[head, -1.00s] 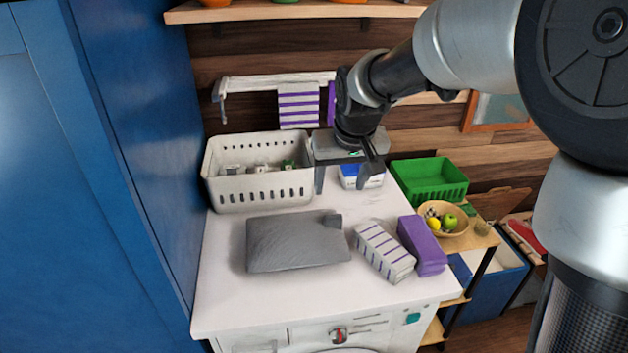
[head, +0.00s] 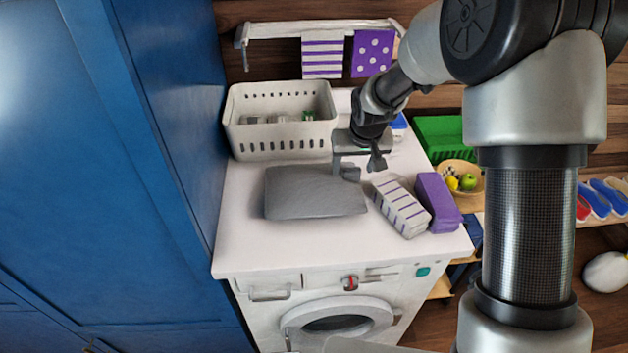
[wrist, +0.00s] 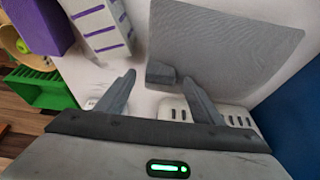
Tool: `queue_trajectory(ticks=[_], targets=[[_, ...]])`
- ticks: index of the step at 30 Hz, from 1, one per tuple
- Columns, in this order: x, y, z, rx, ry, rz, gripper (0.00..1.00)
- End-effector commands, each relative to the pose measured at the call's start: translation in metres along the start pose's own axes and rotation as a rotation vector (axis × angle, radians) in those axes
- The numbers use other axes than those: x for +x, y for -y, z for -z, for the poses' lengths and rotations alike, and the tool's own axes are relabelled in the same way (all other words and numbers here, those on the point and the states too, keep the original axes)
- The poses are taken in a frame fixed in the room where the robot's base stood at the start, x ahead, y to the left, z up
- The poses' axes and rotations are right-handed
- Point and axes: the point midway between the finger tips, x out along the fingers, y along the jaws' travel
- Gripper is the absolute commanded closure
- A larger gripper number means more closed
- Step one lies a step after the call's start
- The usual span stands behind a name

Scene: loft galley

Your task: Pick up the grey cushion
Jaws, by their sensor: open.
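The grey cushion (head: 314,193) lies flat on the white top of the washing machine in the head view. It also shows in the wrist view (wrist: 222,50), with a small tab (wrist: 161,73) on its near edge. My gripper (head: 360,173) is open and empty at the cushion's back right corner, where the tab is. In the wrist view my gripper's two fingers (wrist: 160,90) point toward the cushion, with the tab between their tips. I cannot tell whether the fingers touch the cushion.
A pale basket (head: 280,121) stands behind the cushion. A striped folded cloth (head: 401,207) and a purple one (head: 438,203) lie to its right. A green crate (head: 438,137) and a fruit bowl (head: 460,177) stand farther right. A blue cabinet (head: 140,150) borders the left. The front top is clear.

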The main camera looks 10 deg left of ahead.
Motion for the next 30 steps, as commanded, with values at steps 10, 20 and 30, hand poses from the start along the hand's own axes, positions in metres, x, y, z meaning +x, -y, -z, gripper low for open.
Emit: queue_trajectory(ticks=[10,20,30], targets=[[0.0095,0.0003,0.0,0.0,-0.001,0.0,0.39],[0.0093,0.0003,-0.0001,0.0,0.0,0.0,0.95],[0.0049,0.0003,0.0027,0.001,-0.003,0.0,1.0]])
